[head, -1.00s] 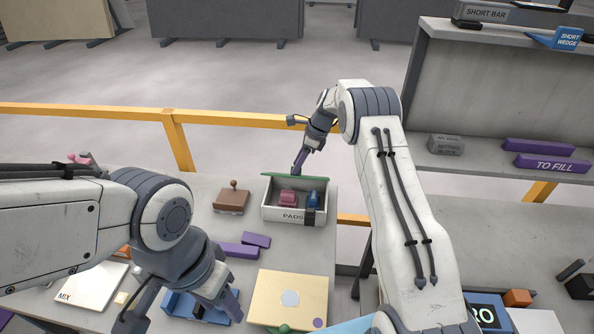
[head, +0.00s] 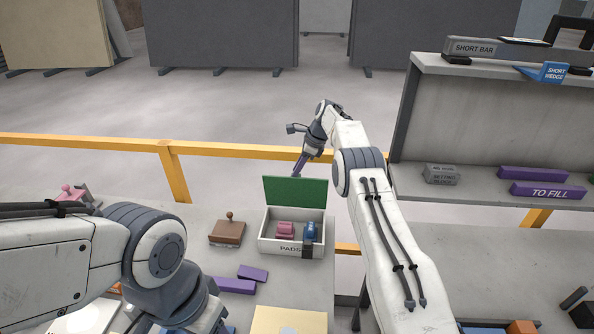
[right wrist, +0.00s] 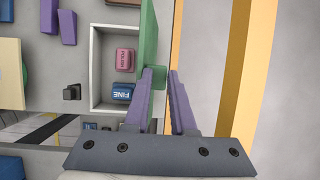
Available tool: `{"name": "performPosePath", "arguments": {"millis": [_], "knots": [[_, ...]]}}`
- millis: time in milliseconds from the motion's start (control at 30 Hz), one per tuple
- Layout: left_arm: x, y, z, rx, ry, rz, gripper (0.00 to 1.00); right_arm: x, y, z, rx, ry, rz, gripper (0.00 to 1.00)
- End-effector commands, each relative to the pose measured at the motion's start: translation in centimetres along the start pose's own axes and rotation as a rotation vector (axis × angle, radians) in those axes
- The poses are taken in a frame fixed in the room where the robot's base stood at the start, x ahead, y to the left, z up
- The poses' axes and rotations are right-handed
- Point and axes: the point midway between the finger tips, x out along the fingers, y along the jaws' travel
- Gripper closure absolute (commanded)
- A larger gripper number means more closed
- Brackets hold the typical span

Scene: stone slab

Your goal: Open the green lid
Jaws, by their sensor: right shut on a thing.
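The green lid (head: 296,191) stands raised, about upright, along the back edge of the white box (head: 275,245) labelled PADS. In the right wrist view the lid (right wrist: 148,40) shows as a narrow green strip with a green tab (right wrist: 158,71). My right gripper (head: 297,174) is at the lid's top edge in the head view. In the right wrist view its purple fingers (right wrist: 160,76) are shut on the lid's tab. The box is open and holds a pink block (head: 285,229) and a blue block (head: 310,231) marked FINE. My left gripper is below the head view's edge.
A brown block with a knob (head: 227,233) stands left of the box. Purple bars (head: 252,273) lie in front of it. A yellow rail (head: 165,149) runs behind the table. A grey shelf (head: 480,195) stands at the right.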

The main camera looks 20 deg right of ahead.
Motion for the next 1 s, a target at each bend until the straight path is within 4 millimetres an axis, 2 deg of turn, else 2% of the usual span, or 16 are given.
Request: {"name": "performPosePath", "arguments": {"millis": [33,667,700,767,1000], "knots": [[0.4,-0.03,0.02,0.0,0.0,0.0,0.5,3.74,1.69,-1.83,0.021,0.027,0.063,1.0],[0.38,-0.03,0.02,0.0,0.0,0.0,0.5,3.79,1.64,-1.55,0.014,0.027,0.067,1.0],[0.38,-0.03,0.02,0.0,0.0,0.0,0.5,3.79,1.64,-1.55,0.014,0.027,0.067,0.62],[0.38,-0.03,0.02,0.0,0.0,0.0,0.5,3.79,1.65,-1.54,0.013,0.027,0.068,0.4],[0.37,-0.03,0.02,0.0,0.0,0.0,0.5,3.78,1.53,-1.53,0.009,0.026,0.063,0.4]]}}
